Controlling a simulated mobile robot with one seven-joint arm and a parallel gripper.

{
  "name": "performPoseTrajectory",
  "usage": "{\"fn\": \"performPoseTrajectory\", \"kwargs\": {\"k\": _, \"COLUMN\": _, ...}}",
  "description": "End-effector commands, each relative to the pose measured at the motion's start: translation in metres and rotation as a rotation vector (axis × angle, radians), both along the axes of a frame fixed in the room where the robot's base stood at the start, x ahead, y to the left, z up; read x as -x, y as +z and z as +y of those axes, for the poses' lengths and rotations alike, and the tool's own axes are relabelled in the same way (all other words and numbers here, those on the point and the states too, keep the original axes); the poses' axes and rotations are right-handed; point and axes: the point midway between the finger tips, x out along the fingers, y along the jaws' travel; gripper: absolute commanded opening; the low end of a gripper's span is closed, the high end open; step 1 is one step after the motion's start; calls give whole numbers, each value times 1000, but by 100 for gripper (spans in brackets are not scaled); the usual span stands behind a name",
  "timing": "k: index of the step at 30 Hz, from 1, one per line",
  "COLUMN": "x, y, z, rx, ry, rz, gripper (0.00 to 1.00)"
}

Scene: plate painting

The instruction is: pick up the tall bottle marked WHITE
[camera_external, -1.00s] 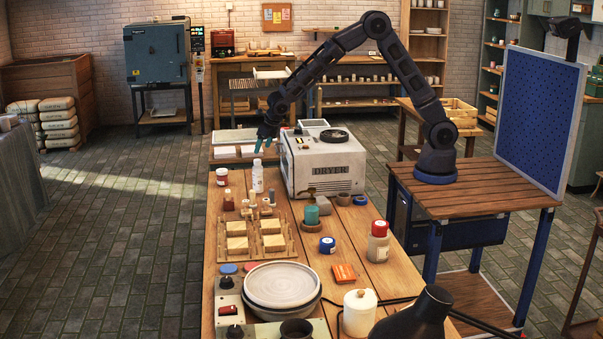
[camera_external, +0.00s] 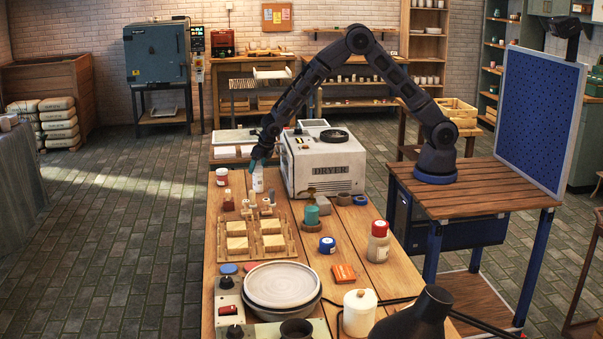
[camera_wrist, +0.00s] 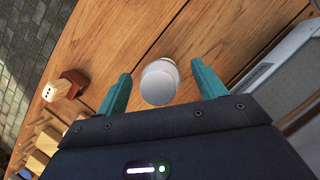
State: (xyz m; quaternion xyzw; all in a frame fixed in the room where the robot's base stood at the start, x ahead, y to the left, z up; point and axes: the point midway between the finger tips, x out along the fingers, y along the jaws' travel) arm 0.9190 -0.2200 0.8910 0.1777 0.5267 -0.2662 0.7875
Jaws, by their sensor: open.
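The tall white bottle (camera_external: 258,180) stands upright on the wooden table, left of the dryer; its label cannot be read here. In the wrist view its round white cap (camera_wrist: 159,84) shows from above, between the two teal fingers. My gripper (camera_external: 262,161) points down at the bottle's top in the outside view, hiding part of it. In the wrist view my gripper (camera_wrist: 160,92) is open, one finger on each side of the bottle, with a gap on both sides.
The dryer (camera_external: 322,172) stands close on the right. Bare table (camera_wrist: 120,40) lies around the bottle.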

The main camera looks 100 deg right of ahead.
Motion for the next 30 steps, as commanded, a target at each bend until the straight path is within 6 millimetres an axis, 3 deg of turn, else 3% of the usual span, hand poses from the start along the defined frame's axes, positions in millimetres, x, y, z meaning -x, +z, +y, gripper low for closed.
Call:
{"fn": "performPoseTrajectory", "kwargs": {"k": 6, "x": 0, "y": 0, "z": 0, "rx": -1, "ry": 0, "rz": -1, "gripper": 68}}
{"fn": "performPoseTrajectory", "kwargs": {"k": 15, "x": 0, "y": 0, "z": 0, "rx": 0, "ry": 0, "rz": -1, "gripper": 9}}
{"fn": "performPoseTrajectory", "kwargs": {"k": 17, "x": 0, "y": 0, "z": 0, "rx": 0, "ry": 0, "rz": -1, "gripper": 0}}
{"fn": "performPoseTrajectory", "kwargs": {"k": 25, "x": -1, "y": 2, "z": 0, "rx": 0, "ry": 0, "rz": -2, "gripper": 0}}
{"fn": "performPoseTrajectory", "kwargs": {"k": 30, "x": -1, "y": 18, "z": 0, "rx": -1, "ry": 0, "rz": -4, "gripper": 0}}
